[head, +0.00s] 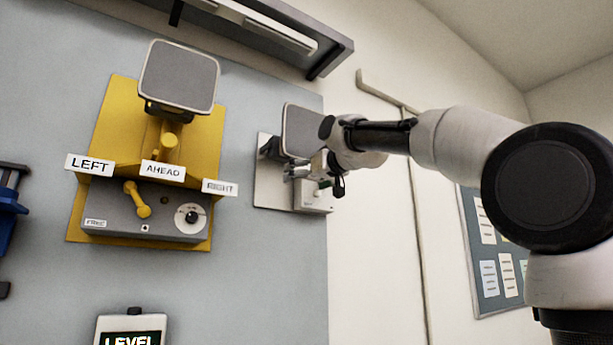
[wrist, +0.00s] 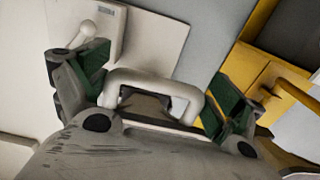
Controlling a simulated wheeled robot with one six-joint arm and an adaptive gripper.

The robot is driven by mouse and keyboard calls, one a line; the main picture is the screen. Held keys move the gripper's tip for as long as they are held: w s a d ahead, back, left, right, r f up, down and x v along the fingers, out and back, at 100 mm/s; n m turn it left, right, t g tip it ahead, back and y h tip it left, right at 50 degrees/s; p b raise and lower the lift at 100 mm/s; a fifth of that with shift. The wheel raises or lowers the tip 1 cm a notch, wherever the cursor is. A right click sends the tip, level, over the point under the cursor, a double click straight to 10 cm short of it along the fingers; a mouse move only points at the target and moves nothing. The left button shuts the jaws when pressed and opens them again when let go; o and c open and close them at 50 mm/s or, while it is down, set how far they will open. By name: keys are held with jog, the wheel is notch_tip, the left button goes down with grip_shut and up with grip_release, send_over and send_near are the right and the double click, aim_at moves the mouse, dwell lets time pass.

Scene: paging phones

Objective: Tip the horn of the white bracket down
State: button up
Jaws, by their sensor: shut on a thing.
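The white bracket (head: 268,190) is on the wall panel, right of the yellow one. Its horn (head: 302,128) has a grey square face and is partly hidden by my arm. My gripper (head: 318,170) is at the bracket just below the horn. In the wrist view, a white U-shaped handle (wrist: 150,78) spans between the green-padded fingers of my gripper (wrist: 158,90). My gripper is shut on this handle. The wrist view does not clearly show the horn's face or its tilt.
The yellow bracket (head: 112,130) with its own horn (head: 180,75) and LEFT, AHEAD and RIGHT labels is to the left. A white box with a lever (wrist: 80,35) is beside one finger. A shelf (head: 270,35) is above, and a LEVEL display (head: 131,330) below.

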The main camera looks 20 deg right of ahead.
jog(key=w+a+f, duration=0.3)
jog(key=w+f, duration=0.5)
jog(key=w, duration=0.2)
jog(key=shift+a, duration=0.15)
jog(key=shift+f, duration=0.1)
jog(key=o, duration=1.1)
jog(key=v, duration=1.2)
